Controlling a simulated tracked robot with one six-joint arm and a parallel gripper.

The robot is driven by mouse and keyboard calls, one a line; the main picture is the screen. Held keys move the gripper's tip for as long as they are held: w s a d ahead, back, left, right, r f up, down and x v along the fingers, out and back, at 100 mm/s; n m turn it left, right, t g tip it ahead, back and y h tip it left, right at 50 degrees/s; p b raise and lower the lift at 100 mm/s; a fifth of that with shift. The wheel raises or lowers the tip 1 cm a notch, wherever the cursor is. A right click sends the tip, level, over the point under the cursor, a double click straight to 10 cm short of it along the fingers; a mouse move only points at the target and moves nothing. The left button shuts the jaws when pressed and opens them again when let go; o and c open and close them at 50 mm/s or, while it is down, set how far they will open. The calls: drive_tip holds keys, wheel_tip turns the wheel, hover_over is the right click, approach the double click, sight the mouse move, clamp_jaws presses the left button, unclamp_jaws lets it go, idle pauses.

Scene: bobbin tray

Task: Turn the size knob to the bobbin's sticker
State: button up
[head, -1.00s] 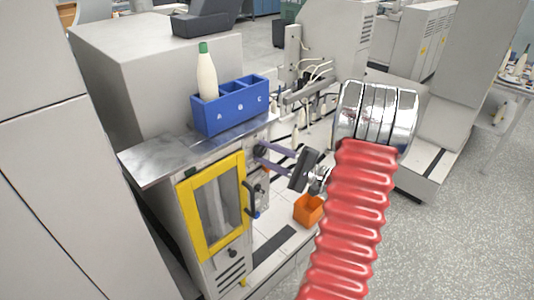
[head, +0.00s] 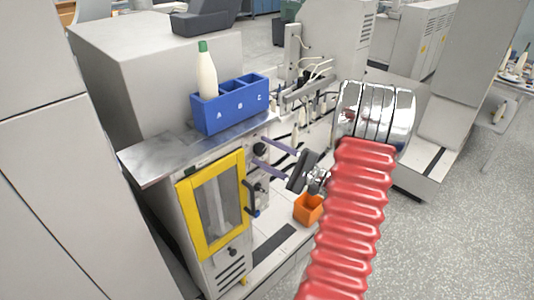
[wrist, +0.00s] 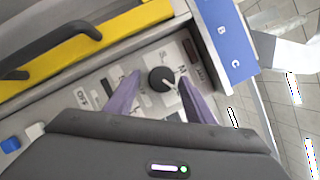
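The size knob (wrist: 161,79) is a round black dial on the pale machine panel. A light pointer line on it seems to point to the lower right in the wrist view, near printed letters, one of which looks like an M. In the head view the knob (head: 260,150) sits beside the fingertips. My gripper (wrist: 159,70) is open, with one purple finger on each side of the knob and gaps visible. The bobbin (head: 207,80), a white cone with a green top, stands upright in compartment A of the blue tray (head: 232,120). I cannot make out a sticker on it.
A yellow-framed door (head: 212,205) with a dark handle (head: 250,197) is left of the panel. An orange bin (head: 308,208) stands on the lower ledge. Blue and white buttons are at the wrist view's left.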

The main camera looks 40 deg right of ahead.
idle(0.3)
drive_tip(key=v, duration=1.3)
drive_tip(key=shift+s, duration=0.35)
